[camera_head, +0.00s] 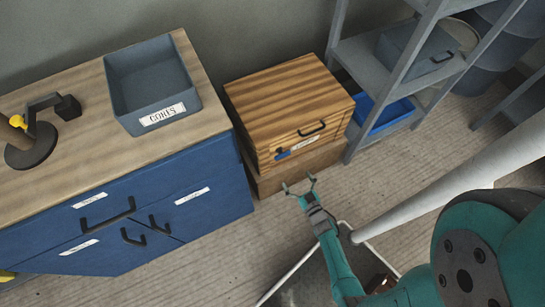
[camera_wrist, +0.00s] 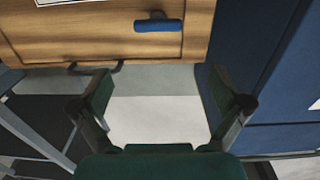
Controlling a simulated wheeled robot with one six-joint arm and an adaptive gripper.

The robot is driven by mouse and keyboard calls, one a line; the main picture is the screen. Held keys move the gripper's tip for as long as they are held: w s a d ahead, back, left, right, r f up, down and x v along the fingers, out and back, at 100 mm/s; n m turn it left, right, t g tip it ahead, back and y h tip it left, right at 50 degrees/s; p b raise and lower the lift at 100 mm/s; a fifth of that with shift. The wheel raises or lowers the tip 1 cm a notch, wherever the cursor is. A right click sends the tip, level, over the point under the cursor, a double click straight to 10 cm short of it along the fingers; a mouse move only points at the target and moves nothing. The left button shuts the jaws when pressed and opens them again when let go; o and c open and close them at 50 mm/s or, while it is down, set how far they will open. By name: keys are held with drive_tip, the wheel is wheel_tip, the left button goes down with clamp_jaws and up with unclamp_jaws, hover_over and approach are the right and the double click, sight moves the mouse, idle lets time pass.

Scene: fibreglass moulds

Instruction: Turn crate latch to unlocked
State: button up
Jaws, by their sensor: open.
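Nothing hides the latch.
The blue cabinet (camera_head: 215,190) stands close to the crate's left, with a grey bin (camera_head: 150,85) on top. The grey shelf (camera_head: 355,95) stands to the right, holding a blue tray (camera_head: 385,114). The crate has a black handle (camera_head: 312,130) and a white label.

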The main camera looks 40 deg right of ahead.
sight(284, 157)
drive_tip(key=x, duration=0.8)
drive_tip(key=f+x, duration=0.1)
drive_tip(key=x, duration=0.3)
drive_tip(key=shift+w+d, duration=0.2)
drive_tip(key=shift+w, duration=0.05)
drive_tip(key=c, duration=1.1)
